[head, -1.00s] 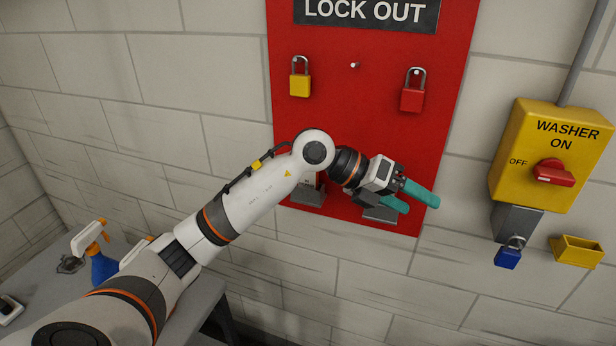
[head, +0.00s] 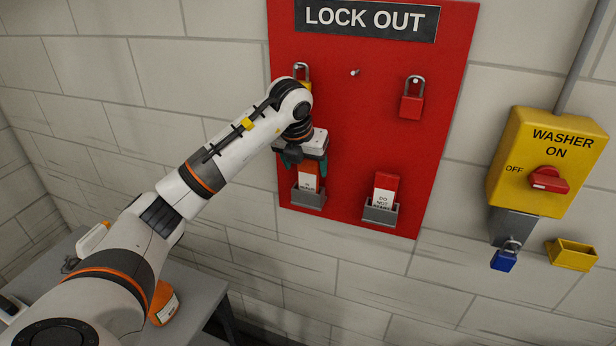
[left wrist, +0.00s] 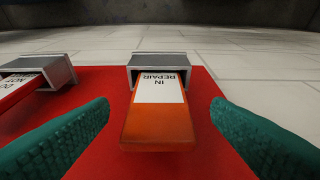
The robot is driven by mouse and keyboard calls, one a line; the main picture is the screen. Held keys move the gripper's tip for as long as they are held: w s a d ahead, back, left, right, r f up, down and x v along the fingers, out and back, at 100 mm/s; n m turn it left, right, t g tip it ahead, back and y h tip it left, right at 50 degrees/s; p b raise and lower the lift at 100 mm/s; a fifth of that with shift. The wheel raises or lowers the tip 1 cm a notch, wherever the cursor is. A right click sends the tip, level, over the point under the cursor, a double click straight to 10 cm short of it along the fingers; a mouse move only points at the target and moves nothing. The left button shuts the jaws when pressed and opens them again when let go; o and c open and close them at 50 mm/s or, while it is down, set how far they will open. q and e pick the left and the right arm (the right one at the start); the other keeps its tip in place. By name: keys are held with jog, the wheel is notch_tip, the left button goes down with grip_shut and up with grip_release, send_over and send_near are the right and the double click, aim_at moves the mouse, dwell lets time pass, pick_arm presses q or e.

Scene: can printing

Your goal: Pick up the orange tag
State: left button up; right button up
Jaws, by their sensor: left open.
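The orange tag (head: 309,177), with a white label, stands in a grey metal holder (head: 308,198) at the lower left of the red board. In the left wrist view the tag (left wrist: 155,122) is centred, its label reads "IN REPAIR", and its lower end sits in the holder (left wrist: 160,62). My left gripper (head: 306,165) is open, just above and around the tag's upper part in the head view. In the left wrist view its teal fingers (left wrist: 158,130) are on either side of the tag, with gaps on both sides. My right gripper is not in view.
A red "DO NOT" tag (head: 386,186) stands in a second holder (head: 380,212) to the right. A yellow padlock (head: 303,72), partly hidden by my arm, and a red padlock (head: 411,106) hang above. The yellow washer switch box (head: 541,160) is further right.

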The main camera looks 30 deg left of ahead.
aim_at(309, 174)
pick_arm(q)
jog(key=shift+w+f, duration=0.15)
jog(key=shift+f, duration=0.05)
jog(key=p+x, duration=0.2)
jog(key=x, duration=0.1)
jog(key=shift+w+f+p, duration=0.2)
jog(key=shift+w+p, duration=0.1)
jog(key=shift+w, duration=0.1)
jog(key=shift+w+a+f, duration=0.15)
jog(key=shift+w+f, duration=0.05)
jog(key=shift+f, duration=0.35)
jog(key=c, duration=1)
jog(key=shift+c, duration=0.2)
